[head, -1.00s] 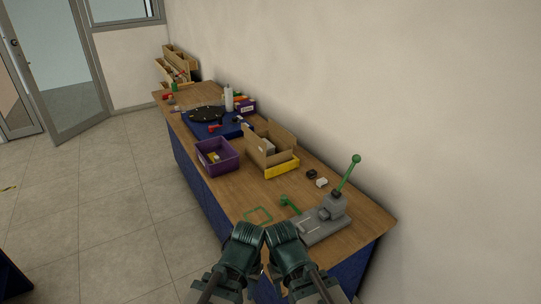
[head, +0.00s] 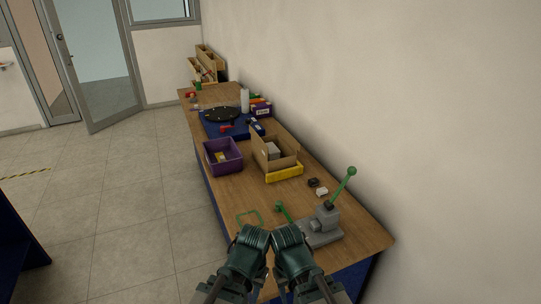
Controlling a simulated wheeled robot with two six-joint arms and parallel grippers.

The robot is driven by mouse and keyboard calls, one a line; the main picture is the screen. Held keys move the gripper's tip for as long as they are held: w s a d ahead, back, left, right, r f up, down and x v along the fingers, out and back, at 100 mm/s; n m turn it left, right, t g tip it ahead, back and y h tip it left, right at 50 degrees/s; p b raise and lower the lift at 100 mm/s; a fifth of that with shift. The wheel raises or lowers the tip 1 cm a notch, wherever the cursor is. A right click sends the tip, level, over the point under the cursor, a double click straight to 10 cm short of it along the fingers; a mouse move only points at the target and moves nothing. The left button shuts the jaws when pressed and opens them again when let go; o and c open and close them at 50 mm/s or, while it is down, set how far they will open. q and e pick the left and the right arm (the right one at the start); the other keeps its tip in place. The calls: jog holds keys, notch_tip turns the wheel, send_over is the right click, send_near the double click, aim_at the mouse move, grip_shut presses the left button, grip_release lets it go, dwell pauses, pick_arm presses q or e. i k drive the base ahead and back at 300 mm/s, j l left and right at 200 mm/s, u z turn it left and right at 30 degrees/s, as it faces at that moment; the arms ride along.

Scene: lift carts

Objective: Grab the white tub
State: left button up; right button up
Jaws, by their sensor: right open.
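A white upright cylinder (head: 245,100), the most tub-like white thing I see, stands on the far half of the workbench (head: 240,192), behind the round black plate. It is small in view, and I cannot tell its top clearly. A small white block (head: 322,191) lies on the near half, beside the press. My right gripper (head: 287,240) and my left gripper (head: 252,240) are close together at the bottom middle, by the bench's near end and far from the cylinder. Their fingers are hard to make out. No object shows in the right one, which is open.
A grey press (head: 320,228) with a green lever stands at the near end. A purple bin (head: 222,157), an open cardboard box (head: 272,148) and a yellow tray (head: 285,174) fill the middle. A wall runs along the right. The tiled floor (head: 110,190) at left is open.

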aim_at(271, 154)
jog(key=l+u, duration=0.25)
jog(key=l, duration=0.65)
jog(key=u, duration=1.35)
jog(key=i, duration=5.15)
jog(key=i+j+z, duration=0.2)
jog(key=i, duration=0.3)
jog(key=z, duration=1.9)
